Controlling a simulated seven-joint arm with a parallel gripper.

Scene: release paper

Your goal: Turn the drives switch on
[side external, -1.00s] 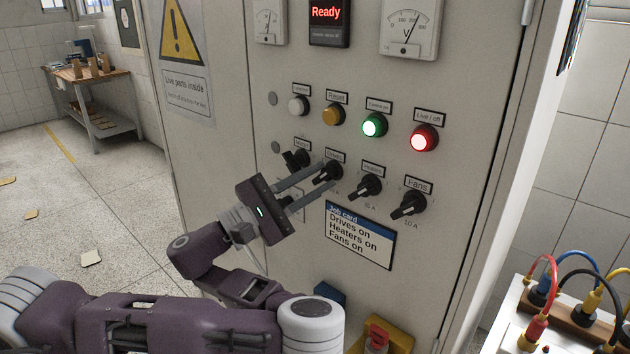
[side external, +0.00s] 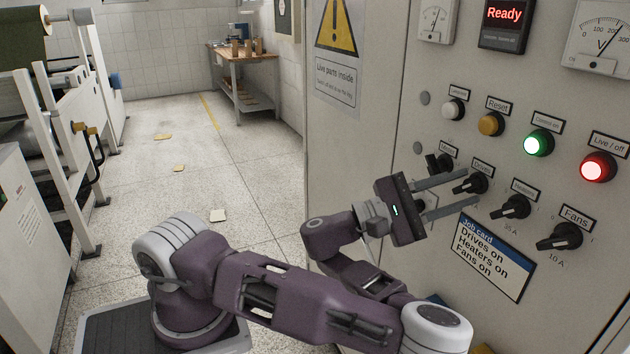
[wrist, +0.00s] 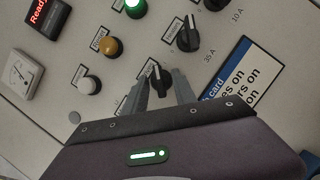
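The drives switch (side external: 474,184) is a black rotary knob on the grey cabinet front, under a small label that reads Drives. In the wrist view its knob (wrist: 158,78) sits between my fingertips, its pointer tilted. My gripper (side external: 472,186) reaches in from the left, with one finger above the knob and one below it. The fingers (wrist: 162,82) are apart and look open around the knob. Whether either finger touches it cannot be told.
The mains switch (side external: 439,162) is close by at upper left. The heaters switch (side external: 513,207) and fans switch (side external: 560,237) are at lower right. Lit green (side external: 538,143) and red (side external: 598,167) buttons are above. A job card (side external: 494,256) is below. The display (side external: 505,14) reads Ready.

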